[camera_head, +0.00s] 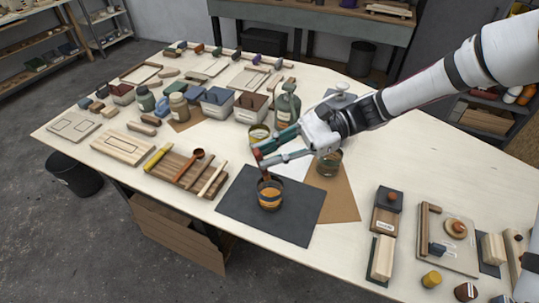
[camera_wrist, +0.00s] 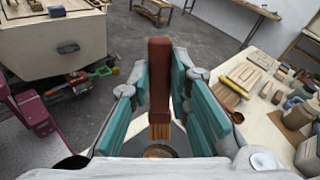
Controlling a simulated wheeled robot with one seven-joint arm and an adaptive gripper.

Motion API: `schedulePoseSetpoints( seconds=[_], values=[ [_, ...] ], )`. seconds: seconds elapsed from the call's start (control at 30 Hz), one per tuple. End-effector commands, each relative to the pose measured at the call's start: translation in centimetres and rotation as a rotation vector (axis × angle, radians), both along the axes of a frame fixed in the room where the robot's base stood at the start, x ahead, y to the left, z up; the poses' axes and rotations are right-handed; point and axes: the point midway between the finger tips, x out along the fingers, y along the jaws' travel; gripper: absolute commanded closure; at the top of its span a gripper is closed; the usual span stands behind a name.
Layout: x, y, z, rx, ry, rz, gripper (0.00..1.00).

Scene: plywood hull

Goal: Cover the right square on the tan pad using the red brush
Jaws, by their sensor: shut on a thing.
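My gripper (camera_head: 272,152) is shut on the red brush (camera_wrist: 160,72), with one teal finger pad on each side of its handle. The brush points down, and its tan bristles (camera_wrist: 160,131) are at or just above a glass jar (camera_head: 270,198) with orange contents. I cannot tell whether the bristles touch the contents. The jar's rim shows below the bristles in the wrist view (camera_wrist: 160,152). In the head view, a flat tan pad (camera_head: 74,126) with two outlined squares lies at the table's far left, well away from my gripper.
The jar stands on a dark mat (camera_head: 240,213). Bins and bottles (camera_head: 217,103) stand behind. Another glass jar (camera_head: 329,163) stands under my arm. The table's right middle (camera_head: 440,145) is clear.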

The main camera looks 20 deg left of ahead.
Motion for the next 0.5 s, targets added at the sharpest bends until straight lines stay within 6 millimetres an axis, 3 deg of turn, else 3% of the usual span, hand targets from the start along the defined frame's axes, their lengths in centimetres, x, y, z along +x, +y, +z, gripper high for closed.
schedulePoseSetpoints(
  seconds=[0.17, 0.5],
  values=[
    [-0.6, -0.3, 0.2, 0.0, 0.001, -0.001, 1.0],
    [-3.8, -2.2, 1.2, -0.001, 0.002, 0.0, 1.0]
  ],
)
